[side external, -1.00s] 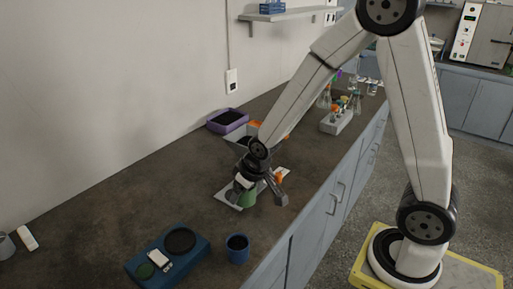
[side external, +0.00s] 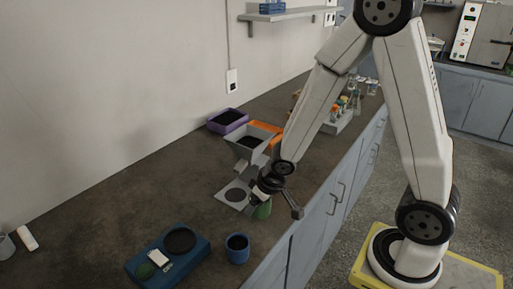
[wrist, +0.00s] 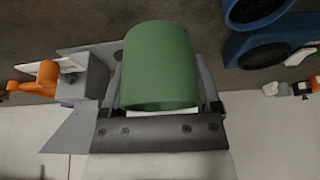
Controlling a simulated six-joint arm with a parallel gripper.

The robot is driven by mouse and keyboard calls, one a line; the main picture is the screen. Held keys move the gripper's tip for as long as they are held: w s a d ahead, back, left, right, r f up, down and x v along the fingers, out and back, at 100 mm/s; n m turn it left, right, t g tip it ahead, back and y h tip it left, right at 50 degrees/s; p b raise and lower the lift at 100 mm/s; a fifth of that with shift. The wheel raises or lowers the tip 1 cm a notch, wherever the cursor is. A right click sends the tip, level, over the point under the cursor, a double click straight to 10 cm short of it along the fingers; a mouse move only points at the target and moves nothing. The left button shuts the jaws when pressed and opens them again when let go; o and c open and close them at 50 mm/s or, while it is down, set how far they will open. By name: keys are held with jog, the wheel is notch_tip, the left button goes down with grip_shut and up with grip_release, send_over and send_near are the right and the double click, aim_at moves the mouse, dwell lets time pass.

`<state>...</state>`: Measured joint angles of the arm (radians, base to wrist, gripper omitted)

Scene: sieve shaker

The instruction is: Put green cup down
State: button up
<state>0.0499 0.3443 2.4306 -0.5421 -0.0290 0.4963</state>
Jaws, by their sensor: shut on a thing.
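The green cup (side external: 262,210) is in my gripper (side external: 268,200), over or near the front edge of the bench, to the right of the grey shaker's base plate (side external: 233,200). In the wrist view the green cup (wrist: 160,65) fills the middle, between the fingers of my gripper (wrist: 160,110), which is shut on it. The cup's underside and its exact height above the bench are hidden in the side view.
The grey hopper (side external: 249,141) with dark contents stands behind my gripper. A blue cup (side external: 238,249) and a blue scale (side external: 168,257) stand at the front. A purple tray (side external: 228,120) and orange tray (side external: 262,131) lie further back.

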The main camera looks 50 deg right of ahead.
aim_at(254, 229)
jog(key=shift+f, duration=0.2)
jog(key=shift+f, duration=2)
jog(key=shift+f, duration=0.1)
jog(key=shift+f, duration=1.65)
jog(key=shift+f, duration=0.1)
jog(key=o, duration=1.3)
jog(key=shift+c, duration=0.2)
